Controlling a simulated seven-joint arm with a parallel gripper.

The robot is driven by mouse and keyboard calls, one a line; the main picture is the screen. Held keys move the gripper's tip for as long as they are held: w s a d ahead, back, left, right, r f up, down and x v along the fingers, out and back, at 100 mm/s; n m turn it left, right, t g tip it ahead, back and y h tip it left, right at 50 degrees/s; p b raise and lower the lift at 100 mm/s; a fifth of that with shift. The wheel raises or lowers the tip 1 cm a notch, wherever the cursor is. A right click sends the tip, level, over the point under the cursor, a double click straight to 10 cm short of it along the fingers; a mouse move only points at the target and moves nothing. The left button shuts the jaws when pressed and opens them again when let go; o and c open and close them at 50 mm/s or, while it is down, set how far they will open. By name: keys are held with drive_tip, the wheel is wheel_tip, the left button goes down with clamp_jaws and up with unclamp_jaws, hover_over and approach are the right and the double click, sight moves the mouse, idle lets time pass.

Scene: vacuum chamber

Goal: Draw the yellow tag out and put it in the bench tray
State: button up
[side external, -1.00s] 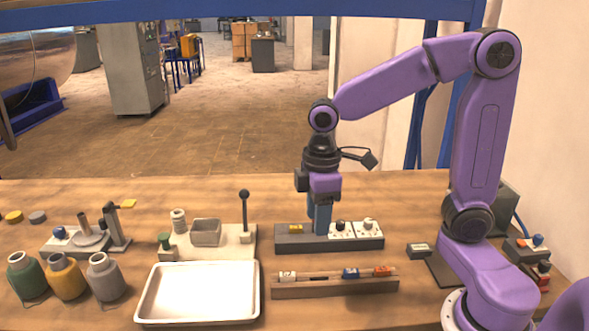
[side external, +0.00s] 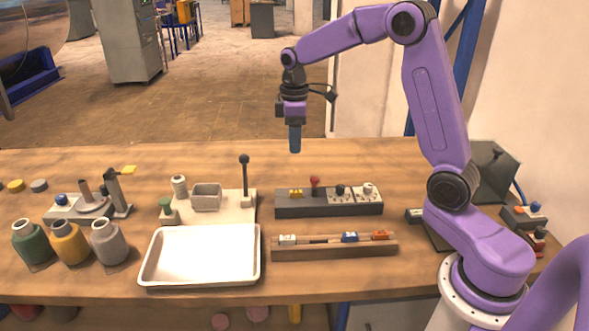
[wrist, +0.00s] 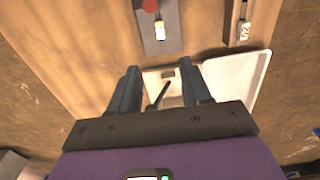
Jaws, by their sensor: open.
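A small yellow piece (side external: 296,193) sits at the left end of a grey block (side external: 320,209); it also shows in the wrist view (wrist: 160,34). Another flat yellow piece (side external: 128,170) sticks out from the top of a post at the left. I cannot tell which is the tag. A white tray (side external: 152,270) lies empty at the front of the bench; its edge also shows in the wrist view (wrist: 261,68). My gripper (side external: 295,150) is above the bench behind the grey block, apart from it. In the wrist view its two fingers (wrist: 158,78) are apart with nothing held.
A red knob (side external: 315,181) stands on the grey block beside the yellow piece. A wooden rack (side external: 335,253) with several small labelled pieces lies in front. A tall black lever (side external: 244,175) rises behind the tray. Several jars (side external: 70,245) stand at the left.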

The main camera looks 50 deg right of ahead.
sight(294, 191)
wheel_tip(294, 191, down, 16)
drive_tip(key=shift+r, duration=0.1)
idle(0.5)
drive_tip(key=shift+c, duration=0.3)
clamp_jaws()
